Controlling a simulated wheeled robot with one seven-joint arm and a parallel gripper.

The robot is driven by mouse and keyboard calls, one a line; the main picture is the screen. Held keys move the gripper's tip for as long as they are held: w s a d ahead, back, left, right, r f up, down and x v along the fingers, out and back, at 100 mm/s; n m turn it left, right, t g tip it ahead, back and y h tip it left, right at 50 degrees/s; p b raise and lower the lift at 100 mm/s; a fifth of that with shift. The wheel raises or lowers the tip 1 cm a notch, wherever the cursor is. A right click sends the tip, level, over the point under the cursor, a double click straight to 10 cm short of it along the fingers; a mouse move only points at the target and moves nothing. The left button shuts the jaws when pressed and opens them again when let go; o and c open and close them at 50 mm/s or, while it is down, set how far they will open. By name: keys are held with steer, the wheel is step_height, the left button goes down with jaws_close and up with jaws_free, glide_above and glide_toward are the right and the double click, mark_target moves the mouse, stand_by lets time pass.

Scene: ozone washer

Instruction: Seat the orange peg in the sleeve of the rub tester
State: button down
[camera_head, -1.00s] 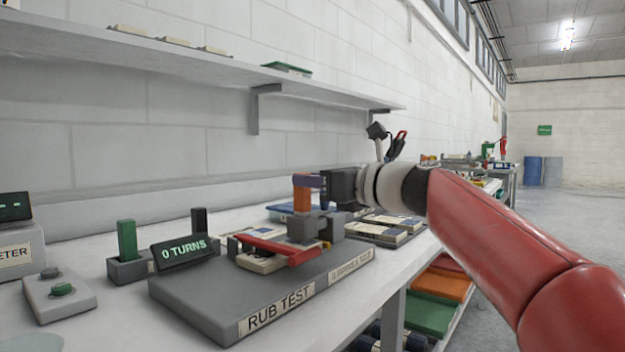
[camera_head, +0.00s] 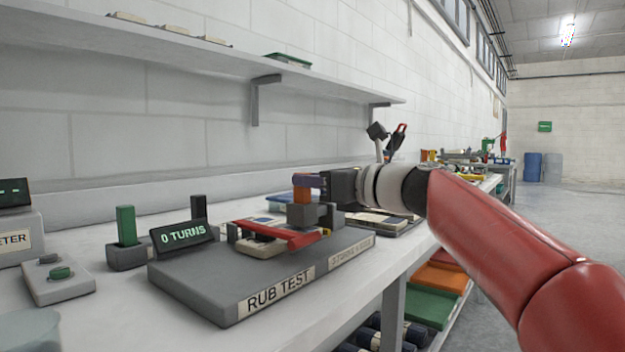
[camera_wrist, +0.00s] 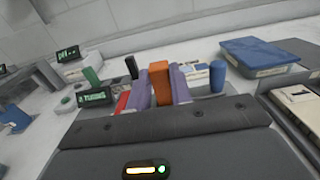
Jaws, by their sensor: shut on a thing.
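My gripper (camera_head: 314,182) is shut on the upright orange peg (camera_head: 302,192), low over the rub tester (camera_head: 210,292). In the wrist view, the peg (camera_wrist: 159,82) stands between my two purple fingers (camera_wrist: 160,88). The sleeve (camera_head: 302,215) is a grey block on the tester, directly below the peg. The peg's lower end is hidden at the sleeve's top edge, so how deep it sits cannot be told. The tester's red arm (camera_head: 282,236) lies beside the sleeve. The display (camera_head: 186,234) reads 0 TURNS.
A button box (camera_head: 60,284) sits nearer. A blue-lidded box (camera_wrist: 260,52) is at right in the wrist view. The shelf (camera_head: 230,65) runs above the bench.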

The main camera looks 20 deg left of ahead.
steer(key=shift+f+b, duration=0.3)
steer(key=shift+f, duration=0.2)
steer(key=c, duration=1.2)
jaws_free()
steer(key=shift+o, duration=0.2)
steer(key=v, duration=0.7)
steer(key=shift+s+d+b, duration=0.15)
steer(key=shift+d+b, duration=0.2)
steer(key=shift+b, duration=0.1)
